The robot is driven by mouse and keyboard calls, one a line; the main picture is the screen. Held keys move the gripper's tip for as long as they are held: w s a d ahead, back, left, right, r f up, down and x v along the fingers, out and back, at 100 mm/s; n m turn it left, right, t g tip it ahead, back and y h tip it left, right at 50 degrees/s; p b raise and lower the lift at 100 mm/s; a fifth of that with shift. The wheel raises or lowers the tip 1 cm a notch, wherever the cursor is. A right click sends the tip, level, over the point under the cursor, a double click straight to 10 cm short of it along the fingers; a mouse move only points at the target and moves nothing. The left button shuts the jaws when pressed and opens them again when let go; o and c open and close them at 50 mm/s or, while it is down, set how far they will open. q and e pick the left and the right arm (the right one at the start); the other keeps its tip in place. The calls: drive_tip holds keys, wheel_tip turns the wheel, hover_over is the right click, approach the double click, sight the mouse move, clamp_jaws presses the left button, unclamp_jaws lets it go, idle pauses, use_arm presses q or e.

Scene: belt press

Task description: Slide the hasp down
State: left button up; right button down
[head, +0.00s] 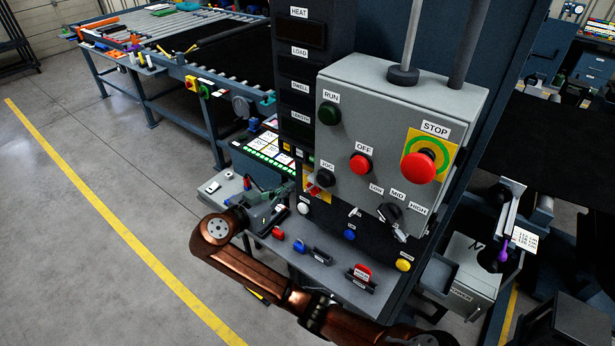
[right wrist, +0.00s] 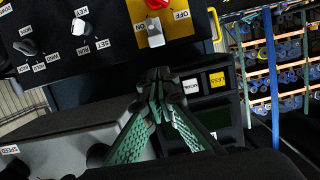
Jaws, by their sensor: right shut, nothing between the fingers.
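A small yellow plate (head: 309,197) with a red part sits at the lower left of the grey control box, below the JOG label. In the right wrist view, a yellow plate marked ON and OFF (right wrist: 176,31) carries a red part (right wrist: 156,4) at the top edge and a pale grey sliding piece (right wrist: 154,32), which looks like the hasp. My right gripper (head: 286,188) has green fingers and is shut and empty. In the right wrist view its tips (right wrist: 155,80) are below the plate, apparently apart from the hasp. My left gripper is not in view.
The control box (head: 340,90) has a red STOP button (head: 419,166), an OFF button (head: 361,165) and a dark green RUN button (head: 328,113). A shelf with small switches (head: 298,246) lies below.

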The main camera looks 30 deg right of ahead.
drive_tip(key=p, duration=0.3)
hover_over(308, 190)
wheel_tip(308, 190, down, 2)
drive_tip(key=shift+w+f, duration=0.1)
drive_tip(key=shift+f, duration=0.15)
